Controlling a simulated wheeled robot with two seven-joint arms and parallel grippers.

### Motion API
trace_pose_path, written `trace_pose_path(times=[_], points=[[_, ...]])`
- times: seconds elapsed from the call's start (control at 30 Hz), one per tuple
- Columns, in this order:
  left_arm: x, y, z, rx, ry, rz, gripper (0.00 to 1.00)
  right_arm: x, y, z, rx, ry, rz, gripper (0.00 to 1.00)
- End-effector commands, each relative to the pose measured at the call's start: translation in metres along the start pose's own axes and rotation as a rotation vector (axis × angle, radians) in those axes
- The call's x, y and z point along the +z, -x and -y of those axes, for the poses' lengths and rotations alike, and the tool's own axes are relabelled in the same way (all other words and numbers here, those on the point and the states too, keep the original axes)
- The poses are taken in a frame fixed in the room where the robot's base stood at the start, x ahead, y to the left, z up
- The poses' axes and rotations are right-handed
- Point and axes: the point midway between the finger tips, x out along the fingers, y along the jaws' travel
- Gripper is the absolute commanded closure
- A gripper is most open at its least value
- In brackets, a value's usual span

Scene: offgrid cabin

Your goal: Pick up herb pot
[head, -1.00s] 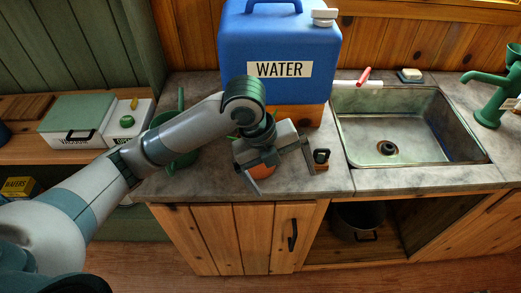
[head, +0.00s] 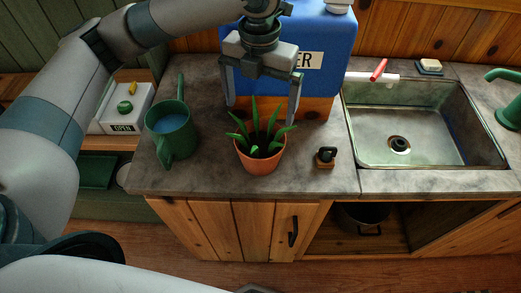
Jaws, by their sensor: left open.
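The herb pot (head: 260,163) is a terracotta pot with long green leaves. It stands upright on the grey countertop near the front edge, left of the sink. My left gripper (head: 260,112) is above and just behind the pot, pointing down. Its two fingers are spread wide, one on each side of the leaves, with nothing between them that I can see held. The pot's body is fully visible below the fingers. My right gripper is not in view.
A green watering can (head: 170,132) stands left of the pot. The blue water container (head: 330,75) is behind my gripper. The metal sink (head: 425,150) is at right.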

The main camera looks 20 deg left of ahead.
Motion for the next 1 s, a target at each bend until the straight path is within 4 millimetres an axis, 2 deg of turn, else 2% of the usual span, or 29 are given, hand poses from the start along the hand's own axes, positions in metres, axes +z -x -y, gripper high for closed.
trace_pose_path(times=[0.27,0.8,1.0], points=[[0.0,-0.013,0.0,-0.001,0.002,-0.002,0.0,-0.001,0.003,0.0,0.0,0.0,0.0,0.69],[-0.001,-0.101,0.0,-0.001,0.003,-0.003,0.0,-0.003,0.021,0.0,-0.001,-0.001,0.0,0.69],[0.0,-0.116,0.0,-0.001,0.002,0.0,0.0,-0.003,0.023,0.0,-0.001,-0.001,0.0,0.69]])
